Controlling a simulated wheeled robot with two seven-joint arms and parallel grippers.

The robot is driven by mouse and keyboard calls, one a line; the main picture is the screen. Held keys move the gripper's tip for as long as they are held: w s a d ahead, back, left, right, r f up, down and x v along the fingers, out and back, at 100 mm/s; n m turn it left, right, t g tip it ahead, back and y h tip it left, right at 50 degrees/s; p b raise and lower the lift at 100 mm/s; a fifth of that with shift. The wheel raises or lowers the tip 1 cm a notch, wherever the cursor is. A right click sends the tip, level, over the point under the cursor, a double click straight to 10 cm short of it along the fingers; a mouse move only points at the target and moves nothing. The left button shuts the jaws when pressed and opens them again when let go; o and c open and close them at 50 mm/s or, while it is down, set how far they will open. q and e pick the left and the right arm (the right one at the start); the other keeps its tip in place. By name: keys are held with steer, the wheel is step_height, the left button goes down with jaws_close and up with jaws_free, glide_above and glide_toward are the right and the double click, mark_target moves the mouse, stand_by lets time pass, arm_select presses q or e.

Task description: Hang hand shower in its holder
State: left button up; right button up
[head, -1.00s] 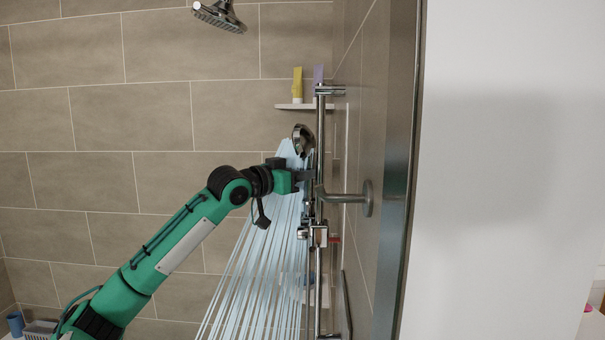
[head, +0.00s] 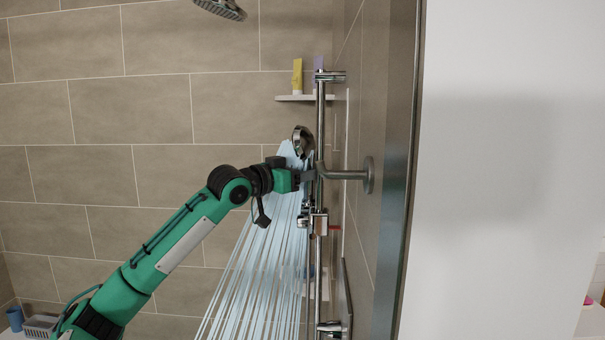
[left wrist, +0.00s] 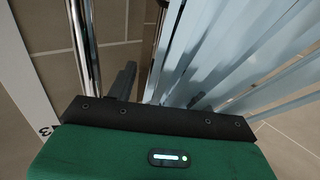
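The chrome hand shower (head: 303,139) is tilted, with its head up, and pale blue water streams down from it to the lower left. My left gripper (head: 304,177) is shut on its handle, just left of the chrome rail (head: 320,120). The gripper hides part of the handle, and I cannot see its lower end clearly. The holder (head: 318,222) is a chrome slider on the rail, a little below my gripper. In the left wrist view, a dark finger (left wrist: 123,80) stands beside the rail, with water streaks to the right. My right gripper is not in view.
A small shelf (head: 304,98) with bottles is above. A fixed shower head (head: 220,9) hangs at the top. A glass panel edge (head: 399,190) stands to the right.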

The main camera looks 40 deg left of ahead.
arm_select(q)
steer(key=shift+f, duration=0.15)
steer(key=s+a+b, duration=0.1)
steer(key=s+b, duration=0.8)
steer(key=s, duration=0.4)
steer(key=shift+s+a, duration=0.3)
steer(key=shift+s, duration=0.1)
